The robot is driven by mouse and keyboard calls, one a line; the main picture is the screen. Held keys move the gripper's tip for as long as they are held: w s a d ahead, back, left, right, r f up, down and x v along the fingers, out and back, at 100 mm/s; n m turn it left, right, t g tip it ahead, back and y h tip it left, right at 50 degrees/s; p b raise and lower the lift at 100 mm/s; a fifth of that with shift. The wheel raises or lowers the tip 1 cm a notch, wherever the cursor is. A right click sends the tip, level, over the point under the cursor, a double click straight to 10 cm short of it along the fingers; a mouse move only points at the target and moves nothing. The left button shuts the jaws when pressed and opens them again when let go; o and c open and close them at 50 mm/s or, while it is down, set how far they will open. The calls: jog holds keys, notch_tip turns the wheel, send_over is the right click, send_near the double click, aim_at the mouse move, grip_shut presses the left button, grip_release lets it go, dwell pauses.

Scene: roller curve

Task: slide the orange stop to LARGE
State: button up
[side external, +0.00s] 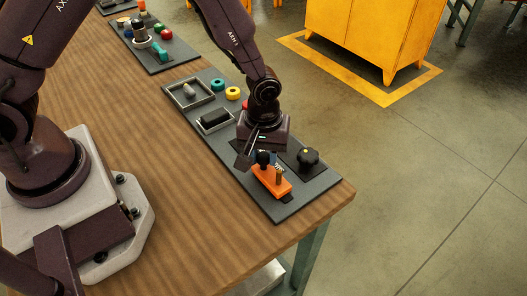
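The orange stop (271,182) sits near the front right end of a dark grey panel (317,187) on the wooden table. Pegs stand up from it, one with a dark round top. My gripper (256,160) is low over the stop, at its back left side, and partly covers it. A dark finger shows at the gripper's left. I cannot tell whether the fingers touch the stop or how far apart they are. A dark slot end shows at the stop's front right. The LARGE marking cannot be read in this view.
A black knob (308,156) stands just right of the stop. Two framed recesses, with a grey piece (189,91) and a black block (214,118), and a yellow ring (232,93) lie farther back. A second panel (176,57) is beyond. The table's front is bare.

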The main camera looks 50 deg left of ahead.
grip_shut()
jog(key=a, duration=1)
jog(key=shift+a, duration=0.35)
jog(key=o, duration=0.9)
grip_release()
jog(key=shift+o, duration=0.2)
jog(key=shift+d, duration=0.1)
jog(key=shift+r, duration=0.25)
notch_tip(320, 180, up, 13)
jog(key=shift+f, duration=0.2)
